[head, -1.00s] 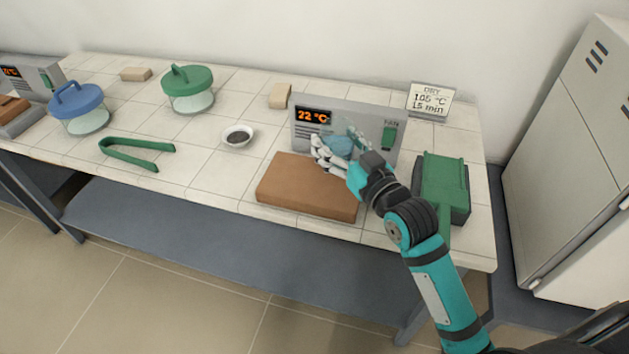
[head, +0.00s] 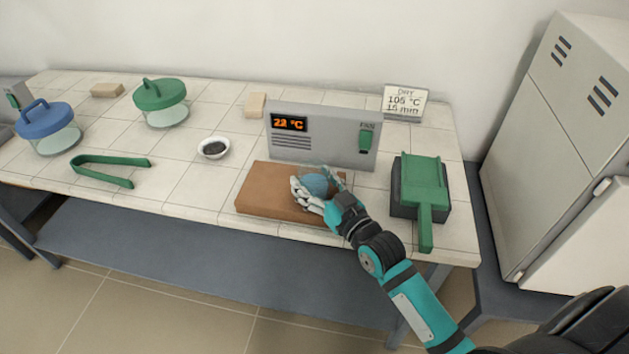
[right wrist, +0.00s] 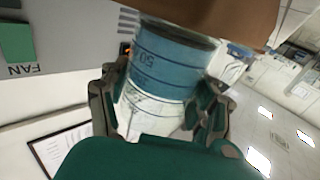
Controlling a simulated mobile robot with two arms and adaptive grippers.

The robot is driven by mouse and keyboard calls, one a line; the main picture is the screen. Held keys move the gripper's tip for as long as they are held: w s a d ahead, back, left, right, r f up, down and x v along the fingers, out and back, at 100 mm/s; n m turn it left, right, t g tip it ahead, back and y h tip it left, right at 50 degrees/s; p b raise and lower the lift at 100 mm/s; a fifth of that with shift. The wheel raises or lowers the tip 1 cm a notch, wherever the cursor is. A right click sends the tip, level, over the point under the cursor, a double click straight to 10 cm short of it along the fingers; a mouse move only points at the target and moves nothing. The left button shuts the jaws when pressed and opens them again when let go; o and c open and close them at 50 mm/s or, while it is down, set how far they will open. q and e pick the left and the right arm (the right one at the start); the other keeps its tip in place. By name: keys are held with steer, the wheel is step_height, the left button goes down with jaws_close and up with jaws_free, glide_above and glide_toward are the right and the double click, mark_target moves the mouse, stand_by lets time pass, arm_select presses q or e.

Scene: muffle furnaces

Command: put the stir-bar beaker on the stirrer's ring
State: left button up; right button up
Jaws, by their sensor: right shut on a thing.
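My right gripper (head: 312,193) is shut on a small clear beaker with blue contents (head: 318,184). In the right wrist view the beaker (right wrist: 168,62) appears upside down in the picture, with dark graduation lines and a "50" mark, between the two fingers (right wrist: 160,108). It is at the right part of the brown slab (head: 262,190), in front of the grey panel; I cannot tell whether its base touches the slab. No stir bar can be made out inside. I cannot make out a stirrer ring. My left gripper is out of view.
The grey panel (head: 340,150) with a 22 °C display and green FAN switch stands behind the slab. A green-topped device (head: 420,185) is to the right. A white dish (head: 213,148), green tongs (head: 100,170) and lidded jars (head: 160,105) are left. Bare tiles lie between.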

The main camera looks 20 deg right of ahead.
steer(key=shift+f, duration=0.15)
steer(key=o, duration=1.3)
steer(key=shift+o, duration=0.2)
